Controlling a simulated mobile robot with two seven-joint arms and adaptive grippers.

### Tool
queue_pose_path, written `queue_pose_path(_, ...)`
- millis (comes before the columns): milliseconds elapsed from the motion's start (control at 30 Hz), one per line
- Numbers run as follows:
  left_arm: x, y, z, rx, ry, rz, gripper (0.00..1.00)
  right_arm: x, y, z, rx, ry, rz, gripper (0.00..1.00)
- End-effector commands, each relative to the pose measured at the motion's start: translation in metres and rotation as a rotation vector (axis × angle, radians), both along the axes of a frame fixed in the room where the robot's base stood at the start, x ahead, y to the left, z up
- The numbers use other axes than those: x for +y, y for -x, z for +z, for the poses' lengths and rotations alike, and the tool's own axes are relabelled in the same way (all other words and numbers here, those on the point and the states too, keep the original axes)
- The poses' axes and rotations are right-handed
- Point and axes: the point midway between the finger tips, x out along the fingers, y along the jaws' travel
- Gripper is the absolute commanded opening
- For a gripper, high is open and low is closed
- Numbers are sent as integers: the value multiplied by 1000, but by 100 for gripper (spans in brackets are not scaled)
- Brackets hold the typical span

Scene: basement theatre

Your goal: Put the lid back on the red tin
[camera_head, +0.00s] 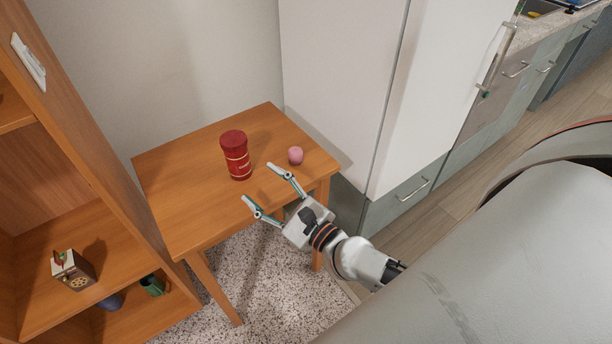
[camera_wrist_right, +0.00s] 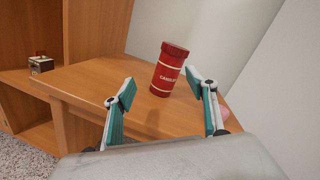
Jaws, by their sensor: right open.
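The red tin (camera_head: 237,162) stands upright on the small wooden table (camera_head: 185,208), with pale bands around it. It also shows in the right wrist view (camera_wrist_right: 166,78), with pale lettering on its side. A darker red lid (camera_head: 233,138) appears to sit on its top; I cannot tell whether it is fully seated. No separate lid shows on the table. My right gripper (camera_head: 258,182) is open and empty at the table's front right, its fingers pointing towards the tin and apart from it. In the right wrist view the tin shows beyond the two fingertips. My left gripper is not in view.
A pink ball-like object (camera_head: 295,156) lies on the table right of the tin, near my right gripper's far finger. A wooden shelf (camera_head: 95,170) stands at the left, holding a small box (camera_head: 74,270). A tall white cabinet (camera_head: 340,75) stands behind the table's right side.

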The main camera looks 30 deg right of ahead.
Motion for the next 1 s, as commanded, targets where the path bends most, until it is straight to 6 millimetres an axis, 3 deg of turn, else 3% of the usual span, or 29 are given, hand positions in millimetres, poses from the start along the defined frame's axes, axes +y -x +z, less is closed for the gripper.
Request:
queue_pose_path(267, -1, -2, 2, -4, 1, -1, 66, 30, 48, -40, -166, 812, 101, 57)
queue_pose_path(500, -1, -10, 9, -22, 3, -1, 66, 40, 93, -100, -274, 1521, 257, 57)
queue_pose_path(800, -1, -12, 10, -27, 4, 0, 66, 17, 152, -180, -382, 2311, 574, 57)
queue_pose_path(1000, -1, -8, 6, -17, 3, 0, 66, -3, 177, -206, -428, 2594, 747, 57)
